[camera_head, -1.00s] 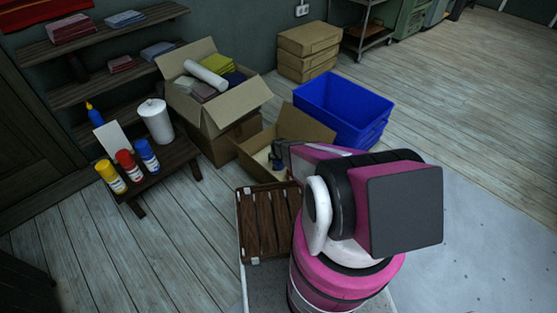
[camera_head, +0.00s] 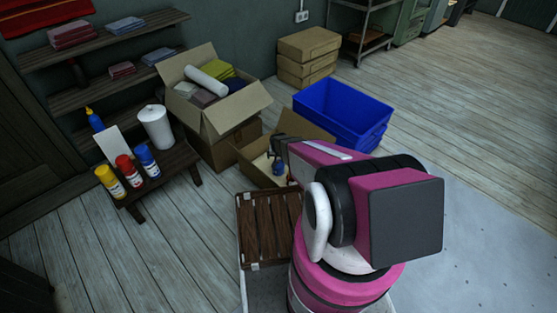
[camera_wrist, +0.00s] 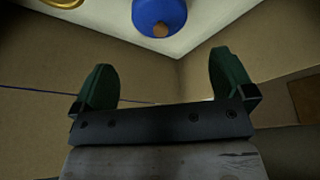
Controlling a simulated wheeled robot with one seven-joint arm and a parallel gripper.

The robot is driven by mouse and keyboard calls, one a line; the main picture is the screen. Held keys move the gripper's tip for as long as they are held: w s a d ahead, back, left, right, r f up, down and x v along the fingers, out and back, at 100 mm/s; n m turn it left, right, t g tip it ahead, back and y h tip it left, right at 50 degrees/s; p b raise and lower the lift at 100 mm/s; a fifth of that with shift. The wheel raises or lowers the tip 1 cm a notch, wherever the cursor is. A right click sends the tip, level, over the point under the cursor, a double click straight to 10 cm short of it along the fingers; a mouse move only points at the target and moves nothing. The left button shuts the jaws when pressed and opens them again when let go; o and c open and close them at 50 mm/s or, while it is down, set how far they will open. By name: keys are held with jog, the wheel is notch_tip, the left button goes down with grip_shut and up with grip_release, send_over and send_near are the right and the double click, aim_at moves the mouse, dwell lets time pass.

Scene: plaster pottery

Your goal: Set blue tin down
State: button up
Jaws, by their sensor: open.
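A small rounded blue thing, which I take for the blue tin (camera_head: 278,168), is in the open cardboard box on the floor, just below the end of my arm. In the wrist view the blue tin (camera_wrist: 159,12) shows at the top edge, partly cut off, with a brown spot at its middle, against the pale box floor. My gripper (camera_wrist: 158,75) has its two dark green fingers spread wide with nothing between them. The tin lies beyond the fingertips, apart from them. In the head view the fingers are too small to make out clearly.
The low cardboard box (camera_head: 256,172) has raised flaps and walls close around my gripper. A fuller carton (camera_head: 224,118) stands to its left, blue crates (camera_head: 345,108) to its right. A bench (camera_head: 165,176) holds bottles. A gold ring (camera_wrist: 62,3) shows at the wrist view's top left.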

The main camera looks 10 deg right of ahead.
jog(key=s+r+g, duration=0.1)
jog(key=s+r, duration=0.7)
jog(key=r, duration=0.4)
jog(key=s+r+n+g, duration=0.1)
jog(key=s+r, duration=0.7)
jog(key=r, duration=0.5)
jog(key=s+r+n+g, duration=0.1)
jog(key=s+r, duration=0.7)
jog(key=r, duration=0.4)
jog(key=shift+s+d+r+y, duration=0.15)
jog(key=shift+s+d+y, duration=0.15)
jog(key=shift+d, duration=0.15)
